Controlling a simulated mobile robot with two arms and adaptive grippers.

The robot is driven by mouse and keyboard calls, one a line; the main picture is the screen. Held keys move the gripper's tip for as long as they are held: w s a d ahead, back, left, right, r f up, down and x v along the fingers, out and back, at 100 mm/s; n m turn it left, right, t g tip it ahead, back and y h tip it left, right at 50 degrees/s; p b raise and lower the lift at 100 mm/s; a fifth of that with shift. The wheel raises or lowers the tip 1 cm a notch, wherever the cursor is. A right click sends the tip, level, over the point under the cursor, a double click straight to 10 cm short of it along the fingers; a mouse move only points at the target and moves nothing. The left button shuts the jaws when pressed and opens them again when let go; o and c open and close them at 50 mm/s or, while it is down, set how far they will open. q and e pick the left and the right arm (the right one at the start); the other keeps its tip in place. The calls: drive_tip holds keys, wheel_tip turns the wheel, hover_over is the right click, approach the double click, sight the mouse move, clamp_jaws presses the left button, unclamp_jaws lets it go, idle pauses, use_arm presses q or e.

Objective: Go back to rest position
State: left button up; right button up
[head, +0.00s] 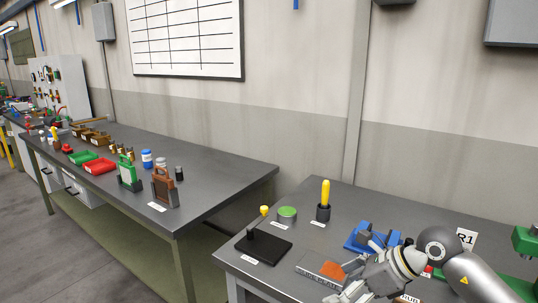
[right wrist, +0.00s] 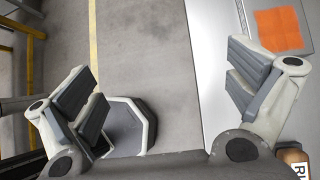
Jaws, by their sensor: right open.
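My right arm comes in from the lower right in the head view. Its gripper (head: 347,282) is over the front edge of the near table (head: 232,262), beside an orange pad (head: 333,270). In the right wrist view the two fingers of this gripper (right wrist: 160,85) stand wide apart. Nothing is between them; the grey floor shows below. The orange pad (right wrist: 279,29) lies beyond the right finger in that view. My left gripper is not in view.
The near table holds a black plate (head: 262,246), a green round part (head: 287,214), a yellow-handled tool in a holder (head: 324,204) and a blue fixture (head: 372,237) close to my right arm. A long bench (head: 215,180) with red and green trays stands left.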

drive_tip(key=s+a+r+m+t+y, duration=0.2)
drive_tip(key=a+r+m+t+y, duration=0.15)
drive_tip(key=a+r+y, duration=0.2)
drive_tip(key=s+a+r+m+t+y, duration=0.2)
drive_tip(key=a+r+m+y, duration=0.2)
drive_tip(key=a+r+y, duration=0.15)
drive_tip(key=w+d+f+m+t+h, duration=0.1)
drive_tip(key=d+f+m+t+h, duration=0.1)
drive_tip(key=d+m+t+h, duration=0.8)
drive_tip(key=w+d+f+m+t+h, duration=0.1)
drive_tip(key=w+d+f+m+h, duration=0.35)
drive_tip(key=m, duration=1.05)
drive_tip(key=s+d+f+m+g+h, duration=0.2)
drive_tip(key=s+f+m+g+h, duration=0.2)
drive_tip(key=s+f+m+h, duration=0.15)
drive_tip(key=s+f+m+g+y, duration=0.1)
drive_tip(key=s+f+m+g, duration=0.4)
drive_tip(key=s+f, duration=0.6)
drive_tip(key=s+f+m+g, duration=0.2)
drive_tip(key=s+f+g, duration=0.6)
drive_tip(key=s, duration=0.5)
wheel_tip(320, 180, down, 27)
drive_tip(key=s, duration=0.2)
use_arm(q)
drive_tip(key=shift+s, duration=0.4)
use_arm(e)
drive_tip(key=s+d+f+g, duration=0.2)
drive_tip(key=s+f, duration=1.3)
drive_tip(key=s, duration=0.2)
drive_tip(key=shift+f, duration=0.4)
